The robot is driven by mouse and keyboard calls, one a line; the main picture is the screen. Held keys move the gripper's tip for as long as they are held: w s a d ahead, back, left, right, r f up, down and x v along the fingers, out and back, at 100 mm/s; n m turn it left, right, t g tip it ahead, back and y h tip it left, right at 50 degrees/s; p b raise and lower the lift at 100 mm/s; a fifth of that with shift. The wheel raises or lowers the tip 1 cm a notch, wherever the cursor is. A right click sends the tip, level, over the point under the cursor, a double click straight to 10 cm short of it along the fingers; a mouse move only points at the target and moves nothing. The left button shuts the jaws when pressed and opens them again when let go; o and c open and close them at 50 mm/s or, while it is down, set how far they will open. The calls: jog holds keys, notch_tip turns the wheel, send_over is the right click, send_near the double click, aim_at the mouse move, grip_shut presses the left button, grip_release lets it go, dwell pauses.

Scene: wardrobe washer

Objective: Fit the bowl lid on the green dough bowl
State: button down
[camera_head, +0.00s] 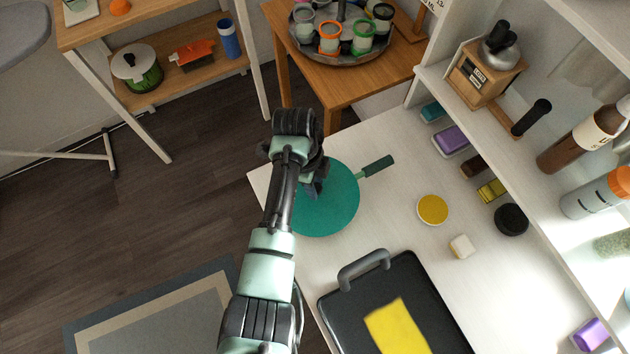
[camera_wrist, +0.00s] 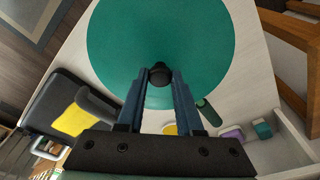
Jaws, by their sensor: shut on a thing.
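The bowl lid is a broad, flat teal disc (camera_head: 335,212) over the left edge of the white counter. It fills the upper part of the wrist view (camera_wrist: 130,40), with a small dark knob (camera_wrist: 160,72) at its middle. My gripper (camera_wrist: 160,82) is shut on this knob; in the head view my gripper (camera_head: 312,185) is partly hidden by my arm. The green dough bowl cannot be made out apart from the disc; whatever lies under the disc is hidden. I cannot tell whether the lid touches anything below.
A dark green handle (camera_head: 378,166) sticks out past the disc's far right edge. A black tray (camera_head: 430,290) with a yellow sheet lies nearer. A yellow round (camera_head: 433,209), a pale block (camera_head: 461,246) and a black round (camera_head: 511,219) stand right. Shelves bound the right side.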

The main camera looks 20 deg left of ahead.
jog(key=shift+f, duration=0.25)
jog(key=shift+c, duration=0.8)
grip_release()
